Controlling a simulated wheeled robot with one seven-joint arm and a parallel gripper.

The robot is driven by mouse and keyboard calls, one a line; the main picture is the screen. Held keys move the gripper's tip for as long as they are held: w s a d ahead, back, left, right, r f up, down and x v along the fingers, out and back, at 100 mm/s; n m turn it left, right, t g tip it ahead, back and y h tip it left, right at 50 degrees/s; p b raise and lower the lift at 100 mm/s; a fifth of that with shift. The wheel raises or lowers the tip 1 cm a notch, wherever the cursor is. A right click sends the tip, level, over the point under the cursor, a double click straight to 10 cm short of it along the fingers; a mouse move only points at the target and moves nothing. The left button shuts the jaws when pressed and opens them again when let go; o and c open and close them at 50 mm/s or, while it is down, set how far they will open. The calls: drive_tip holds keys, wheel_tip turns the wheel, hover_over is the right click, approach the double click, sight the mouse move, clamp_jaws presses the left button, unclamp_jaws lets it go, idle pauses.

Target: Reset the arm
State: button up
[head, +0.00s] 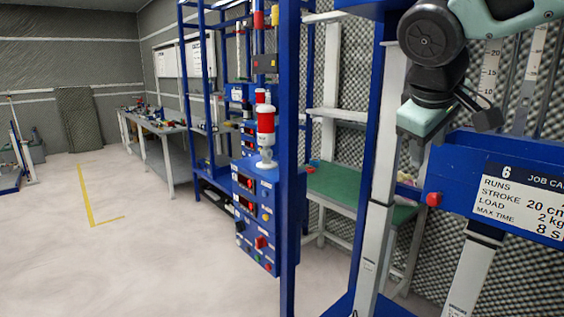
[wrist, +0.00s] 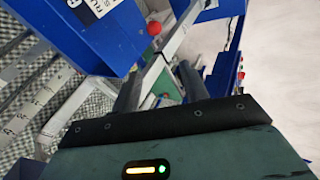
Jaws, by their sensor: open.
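My gripper (wrist: 158,78) shows in the wrist view as two dark fingers set apart, open, with nothing seen between them. In the head view my arm comes in at the upper right. The teal gripper body hangs there in front of a blue frame, and its fingertips are hard to make out. A blue panel with a white job card (head: 524,200) is just right of and below it. The panel's red knob (head: 433,199) is below the gripper body and also shows in the wrist view (wrist: 154,28). I cannot tell whether anything touches.
A blue post (head: 289,150) stands in the middle, beside a control box (head: 256,215) with a red-and-white lamp (head: 266,130). A green-topped bench (head: 345,187) is behind. Grey workbenches (head: 165,130) line the back wall. Open floor (head: 130,255) with a yellow line is at left.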

drive_tip(key=s+a+f+n+g+y, duration=0.1)
drive_tip(key=s+a+f, duration=0.4)
drive_tip(key=s+f, duration=0.5)
drive_tip(key=s+a+f+g+y, duration=0.3)
drive_tip(key=s+a+f, duration=0.3)
drive_tip(key=s+f, duration=0.5)
drive_tip(key=s+g, duration=0.1)
drive_tip(key=s, duration=0.2)
drive_tip(key=shift+s+f+n+g+y, duration=0.3)
drive_tip(key=shift+s+n+g+y, duration=0.05)
drive_tip(key=shift+n+g+y, duration=0.05)
drive_tip(key=shift+a, duration=0.1)
